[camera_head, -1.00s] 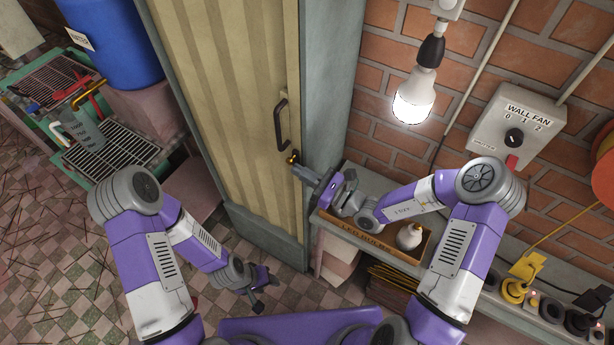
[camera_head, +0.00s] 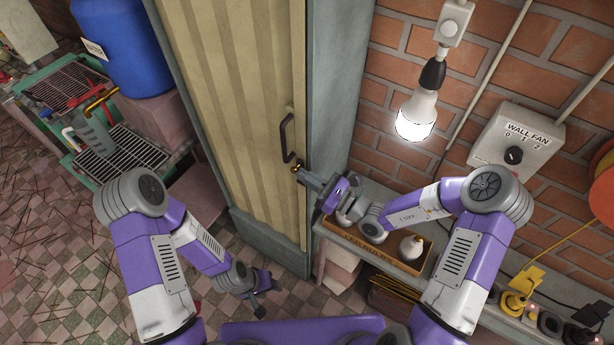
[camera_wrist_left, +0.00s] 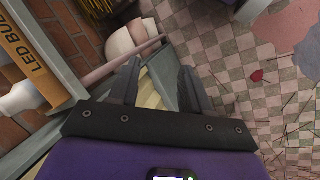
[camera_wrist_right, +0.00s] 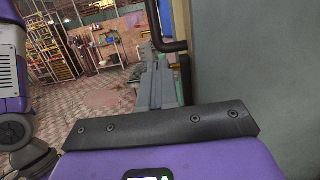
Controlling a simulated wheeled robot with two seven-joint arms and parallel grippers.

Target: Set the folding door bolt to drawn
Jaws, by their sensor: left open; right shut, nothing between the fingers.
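The folding door (camera_head: 230,110) is a tall cream ribbed panel in a grey-green frame, with a dark pull handle (camera_head: 286,138). Below the handle, a small brass bolt knob (camera_head: 296,168) sits near the door's edge; whether the bolt is drawn is too small to tell. My right gripper (camera_head: 303,175) is shut and empty, with its tips right beside the knob; contact cannot be told. Its closed fingers also show in the right wrist view (camera_wrist_right: 158,80), with the knob not clear there. My left gripper (camera_head: 262,292) is open and empty, low before the door.
An LED bulb box (camera_head: 372,246) stands on the shelf right of the door, under my right arm. A lit bulb (camera_head: 416,115) hangs on the brick wall beside a wall fan switch (camera_head: 513,155). A blue barrel (camera_head: 122,45) and green racks stand left. Floor before the door is clear.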

